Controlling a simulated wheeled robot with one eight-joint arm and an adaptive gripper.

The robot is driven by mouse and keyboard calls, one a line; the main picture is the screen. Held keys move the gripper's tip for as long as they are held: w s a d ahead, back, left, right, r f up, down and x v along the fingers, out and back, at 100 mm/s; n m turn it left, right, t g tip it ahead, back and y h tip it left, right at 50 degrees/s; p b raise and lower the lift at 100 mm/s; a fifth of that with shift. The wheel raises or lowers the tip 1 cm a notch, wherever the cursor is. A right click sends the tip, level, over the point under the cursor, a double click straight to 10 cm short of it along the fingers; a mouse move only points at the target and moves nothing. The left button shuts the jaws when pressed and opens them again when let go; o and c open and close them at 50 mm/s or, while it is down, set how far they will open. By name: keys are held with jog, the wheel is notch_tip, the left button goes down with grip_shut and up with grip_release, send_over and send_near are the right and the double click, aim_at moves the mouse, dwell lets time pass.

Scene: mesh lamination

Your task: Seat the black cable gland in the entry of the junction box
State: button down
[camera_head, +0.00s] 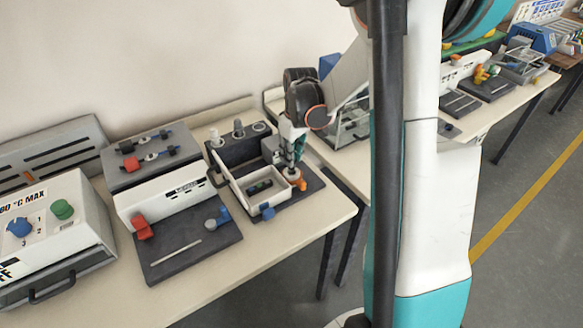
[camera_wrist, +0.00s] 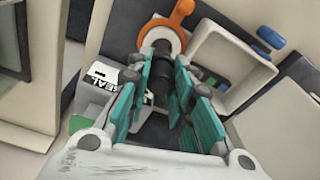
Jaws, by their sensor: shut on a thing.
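The black cable gland (camera_wrist: 161,72) is a dark stepped cylinder between the teal fingers of my gripper (camera_wrist: 165,84) in the wrist view. Its far end points at an orange ring with a lever (camera_wrist: 166,38). Whether the gland touches the ring or sits inside it cannot be told. The junction box (camera_wrist: 205,48) is a pale open box beside the ring. In the head view the junction box (camera_head: 244,191) stands on a dark board, and my gripper (camera_head: 295,168) points down at its right end, just above the orange part (camera_head: 299,184). The gland is hard to make out there.
A white block marked SEAL (camera_wrist: 100,85) stands close to my fingers in the wrist view. A blue knob (camera_head: 267,212) is at the box's front. A dark rack with upright posts (camera_head: 238,145) stands behind. Another fixture board (camera_head: 190,245) lies to the left.

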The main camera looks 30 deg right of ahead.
jog(key=shift+f+b, duration=0.75)
jog(key=shift+f, duration=1.4)
jog(key=shift+f, duration=0.2)
jog(key=c, duration=1.7)
grip_release()
jog(key=shift+r, duration=0.1)
notch_tip(320, 180, up, 12)
jog(key=s+p, duration=0.1)
jog(key=p, duration=0.3)
jog(key=shift+s+d, duration=0.2)
